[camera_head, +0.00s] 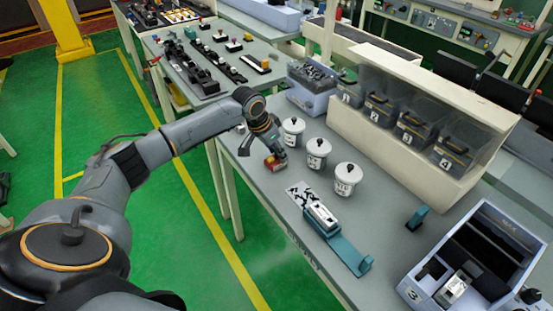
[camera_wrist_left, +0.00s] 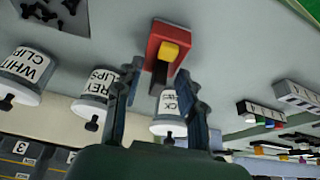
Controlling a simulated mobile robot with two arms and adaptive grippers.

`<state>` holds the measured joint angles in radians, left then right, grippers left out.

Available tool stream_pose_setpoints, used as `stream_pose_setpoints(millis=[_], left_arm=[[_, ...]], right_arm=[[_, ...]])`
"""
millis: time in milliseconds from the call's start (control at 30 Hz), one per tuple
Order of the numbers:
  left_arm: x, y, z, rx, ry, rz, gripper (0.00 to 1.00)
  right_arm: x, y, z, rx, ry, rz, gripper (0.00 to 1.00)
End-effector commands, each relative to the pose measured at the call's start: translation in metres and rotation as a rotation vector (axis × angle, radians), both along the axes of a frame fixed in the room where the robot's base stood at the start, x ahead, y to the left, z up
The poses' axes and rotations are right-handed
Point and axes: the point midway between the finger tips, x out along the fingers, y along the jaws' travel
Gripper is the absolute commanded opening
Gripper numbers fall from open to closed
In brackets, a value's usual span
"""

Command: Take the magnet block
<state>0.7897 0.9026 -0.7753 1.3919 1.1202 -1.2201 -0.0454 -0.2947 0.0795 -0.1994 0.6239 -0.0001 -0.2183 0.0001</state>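The magnet block, a small red block with a yellow piece on it, stands near the table's left edge in the head view (camera_head: 277,163). In the left wrist view the red block (camera_wrist_left: 160,42) lies ahead of and close to my fingertips, with a dark part pointing towards the gripper. My left gripper (camera_head: 271,147) is just above the block in the head view. Its two fingers (camera_wrist_left: 157,78) are apart in the wrist view, with nothing clamped between them. Whether a fingertip touches the block, I cannot tell. My right gripper is not in view.
Three white lidded tubs (camera_head: 317,154) stand right of the block, the nearest close to my gripper. A teal fixture (camera_head: 345,249) and spilled black clips (camera_head: 301,193) lie nearer the front. Numbered bins (camera_head: 376,107) stand behind. A grey tray box (camera_head: 430,259) sits at right.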

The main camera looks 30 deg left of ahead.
Motion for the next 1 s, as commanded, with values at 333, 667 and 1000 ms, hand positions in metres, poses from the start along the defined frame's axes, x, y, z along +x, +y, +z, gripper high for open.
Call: stream_pose_setpoints(millis=[333,667,1000], left_arm=[[0.0,0.0,0.0,0.001,-0.001,0.0,0.11],[0.001,0.0,0.0,0.0,-0.002,0.0,0.0],[0.001,0.0,0.016,0.0,-0.006,0.0,0.0]], right_arm=[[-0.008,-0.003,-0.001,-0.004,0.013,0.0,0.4],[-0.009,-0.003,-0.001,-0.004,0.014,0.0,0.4],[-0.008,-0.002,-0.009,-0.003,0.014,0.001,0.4]])
